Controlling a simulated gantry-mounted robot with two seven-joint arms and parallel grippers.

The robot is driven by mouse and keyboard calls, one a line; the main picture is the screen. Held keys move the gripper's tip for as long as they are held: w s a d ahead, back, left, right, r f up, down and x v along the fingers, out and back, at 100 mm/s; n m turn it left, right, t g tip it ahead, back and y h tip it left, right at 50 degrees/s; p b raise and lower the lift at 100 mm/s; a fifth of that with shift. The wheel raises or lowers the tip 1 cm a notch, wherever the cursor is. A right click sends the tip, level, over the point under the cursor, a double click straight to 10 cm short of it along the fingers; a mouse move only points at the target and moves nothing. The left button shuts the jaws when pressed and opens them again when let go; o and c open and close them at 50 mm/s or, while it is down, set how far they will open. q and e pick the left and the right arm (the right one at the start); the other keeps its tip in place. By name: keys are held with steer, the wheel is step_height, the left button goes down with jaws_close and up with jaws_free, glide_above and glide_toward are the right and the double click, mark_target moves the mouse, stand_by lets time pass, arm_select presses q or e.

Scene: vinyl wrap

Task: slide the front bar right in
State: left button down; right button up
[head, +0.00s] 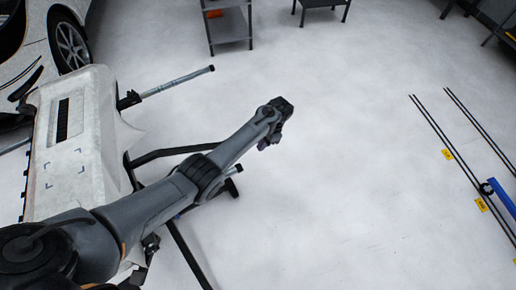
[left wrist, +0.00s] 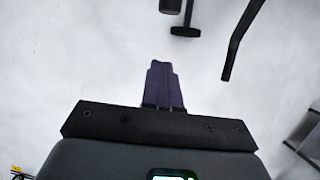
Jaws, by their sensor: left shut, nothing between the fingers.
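A pale bumper-like panel (head: 75,140) stands on a dark stand at the left of the head view. A silver bar (head: 178,82) with a dark end sticks out to the right from the panel's far part. Another bar's dark end (head: 239,168) shows beside my left arm, which hides most of it; I cannot tell which is the front bar. My left gripper (head: 264,145) is over open floor, to the right of the panel and apart from both bar ends. In the left wrist view its purple fingers (left wrist: 163,85) are together and empty. My right gripper is out of view.
Dark stand legs (head: 180,152) reach out over the floor; one also shows in the left wrist view (left wrist: 240,40). A car (head: 62,40) and a grey shelf (head: 230,30) stand at the back. Long dark rails (head: 450,140) are at the right. The middle floor is clear.

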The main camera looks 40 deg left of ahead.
arm_select(q)
steer(key=s+a+f+b, duration=0.1)
steer(key=s+a+f, duration=0.2)
steer(key=s+f, duration=0.3)
steer(key=shift+x, duration=1.1)
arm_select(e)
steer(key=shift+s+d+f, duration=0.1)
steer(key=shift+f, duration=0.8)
arm_select(q)
steer(key=shift+w, duration=0.2)
